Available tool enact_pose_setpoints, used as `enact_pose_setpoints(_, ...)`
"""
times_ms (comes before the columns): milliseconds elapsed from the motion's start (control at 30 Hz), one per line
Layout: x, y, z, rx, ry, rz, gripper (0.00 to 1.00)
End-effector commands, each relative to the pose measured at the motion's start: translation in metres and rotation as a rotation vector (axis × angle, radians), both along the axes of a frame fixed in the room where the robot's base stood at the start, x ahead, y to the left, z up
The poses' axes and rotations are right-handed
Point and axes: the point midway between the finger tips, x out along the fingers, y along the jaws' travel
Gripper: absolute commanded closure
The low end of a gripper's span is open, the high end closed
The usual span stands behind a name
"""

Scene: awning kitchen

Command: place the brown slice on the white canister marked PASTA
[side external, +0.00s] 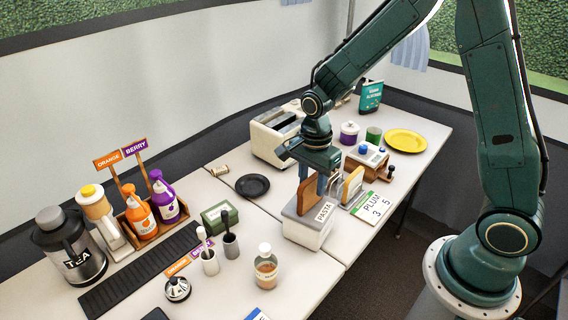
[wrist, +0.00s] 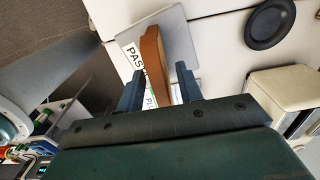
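The brown slice (side external: 306,196) stands upright on the grey lid of the white canister marked PASTA (side external: 306,233). In the wrist view, the slice (wrist: 154,58) rises between my fingers, with the grey lid of the canister (wrist: 183,32) beyond it. My gripper (side external: 314,180) is right above the canister, fingers pointing down around the slice. In the wrist view, my gripper (wrist: 158,90) is open, with a gap showing between the slice and the right finger. The slice's lower edge is partly hidden.
A tan slice (side external: 351,185) stands close to the right of the canister, by a PLUM card (side external: 373,206). A cream toaster (side external: 273,137) is behind; a black plate (side external: 252,186) is left. A bottle (side external: 266,268) stands in front. A yellow plate (side external: 405,142) lies far right.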

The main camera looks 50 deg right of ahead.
Motion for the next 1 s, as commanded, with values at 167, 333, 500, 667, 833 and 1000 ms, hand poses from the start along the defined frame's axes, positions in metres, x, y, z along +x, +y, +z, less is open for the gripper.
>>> enact_pose_setpoints(167, 0.0, 0.0, 0.001, 0.0, -0.001, 0.0, 0.64)
enact_pose_setpoints(333, 0.001, 0.0, 0.009, 0.0, -0.003, 0.0, 0.64)
enact_pose_setpoints(500, 0.001, 0.0, 0.026, 0.0, -0.004, 0.0, 0.64)
enact_pose_setpoints(667, 0.002, 0.0, 0.051, 0.0, -0.007, 0.0, 0.64)
enact_pose_setpoints(833, 0.001, 0.0, 0.08, 0.0, -0.006, 0.0, 0.64)
enact_pose_setpoints(1000, 0.001, 0.0, 0.104, 0.0, -0.003, 0.0, 0.64)
